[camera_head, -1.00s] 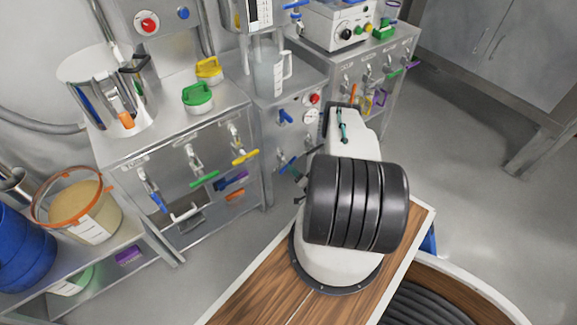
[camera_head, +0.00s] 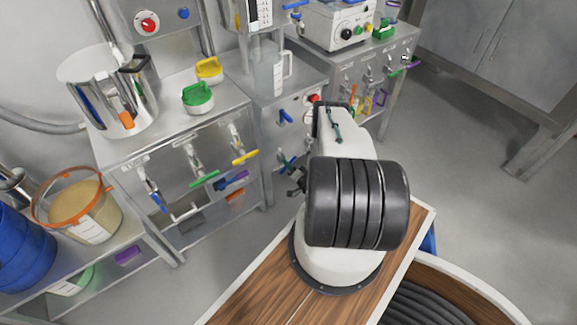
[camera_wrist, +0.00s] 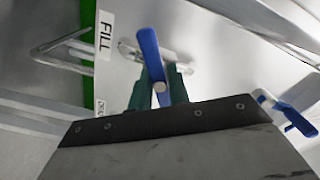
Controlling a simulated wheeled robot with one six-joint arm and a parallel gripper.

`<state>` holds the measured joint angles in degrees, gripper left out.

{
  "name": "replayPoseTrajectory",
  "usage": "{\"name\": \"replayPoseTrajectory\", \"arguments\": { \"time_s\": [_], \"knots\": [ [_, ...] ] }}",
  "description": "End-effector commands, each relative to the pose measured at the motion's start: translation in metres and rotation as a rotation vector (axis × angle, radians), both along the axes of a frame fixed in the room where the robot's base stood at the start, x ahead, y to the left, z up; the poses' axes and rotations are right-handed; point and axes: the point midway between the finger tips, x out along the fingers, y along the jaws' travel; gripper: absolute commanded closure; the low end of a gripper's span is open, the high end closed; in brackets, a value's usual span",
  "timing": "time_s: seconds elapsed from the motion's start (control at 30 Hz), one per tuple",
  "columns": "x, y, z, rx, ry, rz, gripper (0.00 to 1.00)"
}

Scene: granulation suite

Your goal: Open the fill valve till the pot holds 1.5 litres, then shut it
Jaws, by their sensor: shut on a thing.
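In the wrist view, a blue lever (camera_wrist: 149,55) sits on a silver fitting beside a FILL label (camera_wrist: 105,36). It stands nearly upright, tilted slightly. My gripper (camera_wrist: 159,86) has its dark green fingers closed around the lever's lower part. In the head view, my gripper (camera_head: 289,166) is at the front of the middle cabinet, low down, small and partly hidden by my arm. A clear graduated jug (camera_head: 269,76) stands on that cabinet under a dispenser. A steel pot (camera_head: 105,95) stands on the left cabinet. I cannot read a level in either.
A second blue lever (camera_wrist: 288,114) is to the right in the wrist view. The left cabinet has blue, green and yellow (camera_head: 245,157) levers. A red button (camera_head: 314,98) is on the middle cabinet. A tub of powder (camera_head: 75,205) is at left. The floor at right is clear.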

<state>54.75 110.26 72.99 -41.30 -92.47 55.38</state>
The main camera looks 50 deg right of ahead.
Motion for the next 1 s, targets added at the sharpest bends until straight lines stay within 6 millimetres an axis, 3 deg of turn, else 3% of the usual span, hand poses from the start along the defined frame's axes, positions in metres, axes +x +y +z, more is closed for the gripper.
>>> {"name": "replayPoseTrajectory", "arguments": {
  "time_s": [0.33, 0.37, 0.43, 0.77, 1.0],
  "knots": [
    [0.000, 0.000, 0.000, -0.060, 0.016, -0.001, 1.00],
    [0.000, 0.000, 0.000, -0.060, 0.016, -0.001, 0.79],
    [0.000, 0.000, 0.000, -0.060, 0.016, -0.001, 0.60],
    [-0.003, 0.000, 0.000, -0.059, 0.016, -0.001, 0.60],
    [-0.038, 0.007, -0.001, -0.058, 0.017, -0.004, 0.60]
  ]
}}
